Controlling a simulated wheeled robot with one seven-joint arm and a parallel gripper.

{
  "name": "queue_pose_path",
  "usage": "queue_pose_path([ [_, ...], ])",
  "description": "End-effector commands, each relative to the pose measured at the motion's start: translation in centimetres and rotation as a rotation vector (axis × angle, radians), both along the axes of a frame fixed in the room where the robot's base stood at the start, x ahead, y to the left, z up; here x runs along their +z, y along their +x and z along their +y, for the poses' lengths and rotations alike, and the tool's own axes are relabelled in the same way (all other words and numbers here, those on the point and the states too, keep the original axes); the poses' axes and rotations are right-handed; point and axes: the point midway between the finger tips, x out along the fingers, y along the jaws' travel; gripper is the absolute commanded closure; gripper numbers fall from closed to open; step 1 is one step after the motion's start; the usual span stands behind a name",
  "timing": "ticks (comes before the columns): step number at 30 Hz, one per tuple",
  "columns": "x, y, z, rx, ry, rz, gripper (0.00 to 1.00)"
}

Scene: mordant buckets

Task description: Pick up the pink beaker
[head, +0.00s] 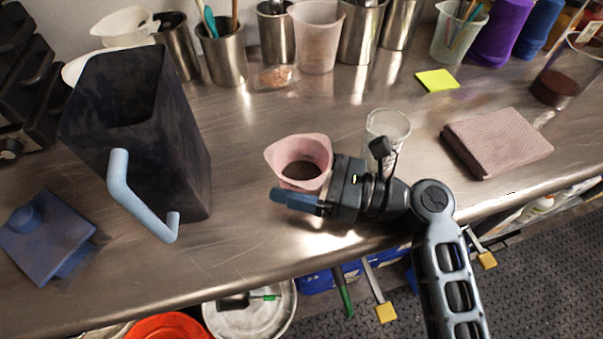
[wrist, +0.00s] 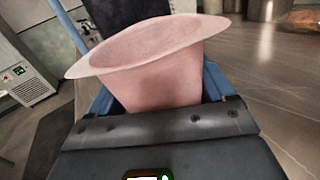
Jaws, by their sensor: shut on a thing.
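The pink beaker (head: 297,158) stands at the middle of the steel counter in the head view, with dark contents visible inside. My gripper (head: 296,200) reaches it from the right. In the wrist view the pink beaker (wrist: 160,75) sits between the two blue fingers of my gripper (wrist: 160,92), its flared rim above them. My gripper is shut on the beaker. The beaker looks close to upright. Its lower part is hidden by my gripper, and I cannot tell whether its base touches the counter.
A tall dark pitcher with a blue handle (head: 135,195) stands to the left, by a blue lid (head: 45,235). A clear glass (head: 388,128) stands close behind my gripper. A folded pink cloth (head: 497,140) lies right. Steel cups (head: 222,55) line the back. The counter's front edge is near.

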Motion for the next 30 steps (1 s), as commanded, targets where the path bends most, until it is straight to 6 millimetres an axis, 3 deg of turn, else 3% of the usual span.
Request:
queue_pose_path([
  [14, 0.8, 0.0, 0.0, 0.000, 0.000, -0.002, 0.55],
  [26, 4.3, 0.1, 0.0, 0.000, 0.000, -0.004, 0.55],
  [30, 5.1, -0.7, -1.5, -0.002, 0.001, -0.001, 0.55],
])
